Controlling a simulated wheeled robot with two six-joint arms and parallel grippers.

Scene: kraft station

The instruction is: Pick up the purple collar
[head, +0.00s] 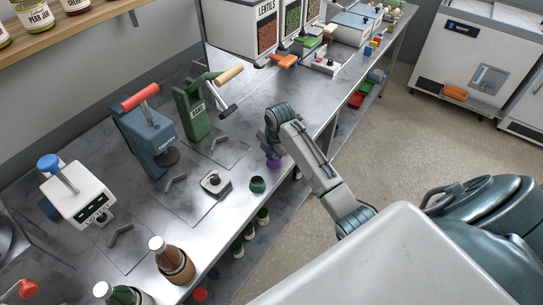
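The purple collar (274,164) is a small ring on the grey metal bench, near its front edge. Its upper part is hidden by my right gripper (271,152). The gripper points down right over the collar, at or touching it. The fingers are small and dark here, so I cannot tell whether they are open or shut on it. My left gripper is not in view.
A dark green collar (257,184) stands just in front of the purple one. Sauce bottles (173,262) stand at the near edge.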

